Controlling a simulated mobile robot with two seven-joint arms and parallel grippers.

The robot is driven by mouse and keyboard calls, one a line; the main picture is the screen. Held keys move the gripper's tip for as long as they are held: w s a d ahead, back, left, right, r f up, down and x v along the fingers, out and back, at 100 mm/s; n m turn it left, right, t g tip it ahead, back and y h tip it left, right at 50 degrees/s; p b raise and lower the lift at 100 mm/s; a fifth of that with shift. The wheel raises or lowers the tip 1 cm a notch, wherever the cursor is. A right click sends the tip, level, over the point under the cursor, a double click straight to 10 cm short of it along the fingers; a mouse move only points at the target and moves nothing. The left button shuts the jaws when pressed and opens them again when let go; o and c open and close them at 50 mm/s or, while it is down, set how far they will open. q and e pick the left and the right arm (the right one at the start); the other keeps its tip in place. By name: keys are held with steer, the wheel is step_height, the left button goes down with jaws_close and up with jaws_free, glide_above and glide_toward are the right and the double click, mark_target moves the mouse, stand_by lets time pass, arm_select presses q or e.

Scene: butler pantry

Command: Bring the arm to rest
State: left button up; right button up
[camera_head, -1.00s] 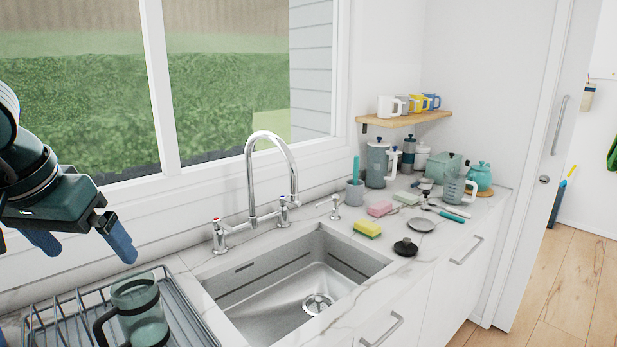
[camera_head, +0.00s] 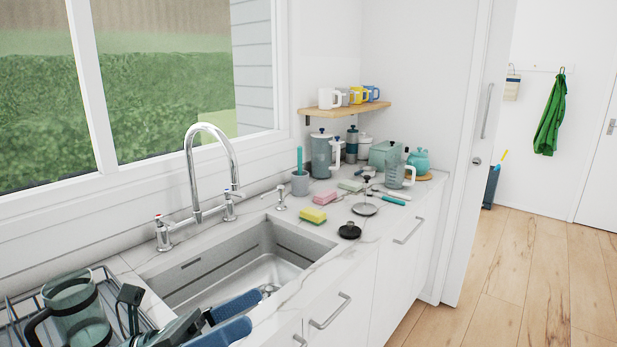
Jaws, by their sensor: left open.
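My left gripper (camera_head: 236,318) reaches in at the bottom of the head view, with two blue fingers set apart and nothing between them. It hangs in front of the near edge of the sink (camera_head: 262,272), close to the right of the dish rack. My right gripper does not show. A greenish clear jug (camera_head: 76,309) with a dark handle and band stands in the dish rack (camera_head: 22,308) at the lower left, apart from the gripper's fingers.
A chrome tap (camera_head: 193,176) rises behind the sink. A yellow sponge (camera_head: 312,215), a black lid (camera_head: 350,230) and several jars and utensils crowd the counter to the right. Mugs stand on a wooden shelf (camera_head: 345,110). The wooden floor (camera_head: 500,270) at right is clear.

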arm_select(q)
steer(key=w+a+f+n+t+y, duration=0.1)
steer(key=a+f+n+t+y, duration=0.1)
steer(key=f+n+t+y, duration=0.9)
steer(key=w+a+f+n+y, duration=0.25)
steer(key=f+n, duration=0.45)
steer(key=n, duration=1)
steer(key=s+f+n+g+y, duration=0.2)
steer(key=s+f+n, duration=0.4)
steer(key=f, duration=0.3)
steer(key=s+f+n+g+y+b, duration=0.1)
steer(key=s+f+n+g, duration=0.4)
steer(key=f, duration=0.5)
steer(key=s+n+y, duration=0.1)
steer(key=s+n, duration=0.1)
steer(key=shift+a+n+y+b, duration=0.2)
steer(key=shift+n+y+b, duration=0.1)
steer(key=shift+y, duration=0.05)
